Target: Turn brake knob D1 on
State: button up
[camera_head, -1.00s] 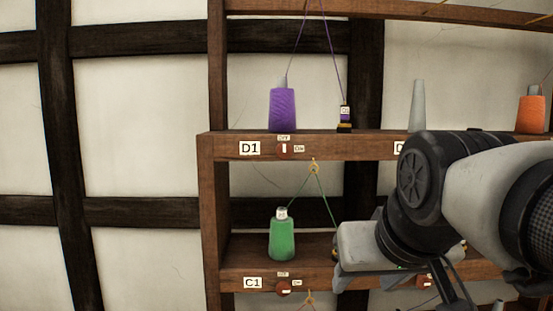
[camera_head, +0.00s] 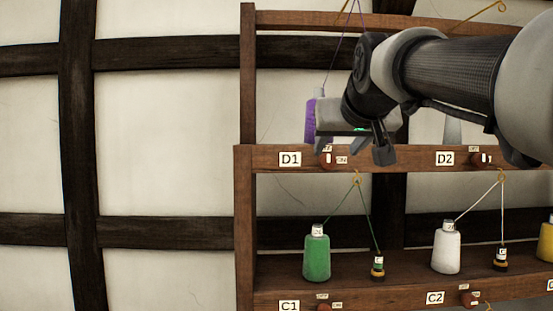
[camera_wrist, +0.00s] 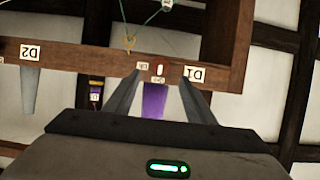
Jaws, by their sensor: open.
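Brake knob D1 (camera_head: 325,160) is a small red-brown knob with a white upright mark, on the shelf's front edge right of the D1 label (camera_head: 290,159). Small tags sit above it and to its right; the mark points towards the upper tag. My gripper (camera_head: 352,146) is open and empty in front of the shelf by the knob. In the wrist view, which is upside down, the knob (camera_wrist: 159,70) lies between the fingertips (camera_wrist: 161,73), with the D1 label (camera_wrist: 195,74) beside one tip. I cannot tell whether the fingers touch the knob.
The purple spool (camera_head: 311,122) stands on the shelf behind my gripper, partly hidden. The D2 label (camera_head: 445,158) and its knob (camera_head: 487,158) are to the right. Green (camera_head: 316,257) and white (camera_head: 446,250) spools stand below. Threads run up from them.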

aim_at(329, 161)
jog(key=x, duration=0.8)
jog(key=shift+w+p, duration=0.1)
jog(key=shift+p, duration=0.25)
jog(key=shift+c, duration=0.3)
jog(key=c, duration=1)
jog(key=shift+o, duration=0.2)
jog(key=shift+f, duration=0.1)
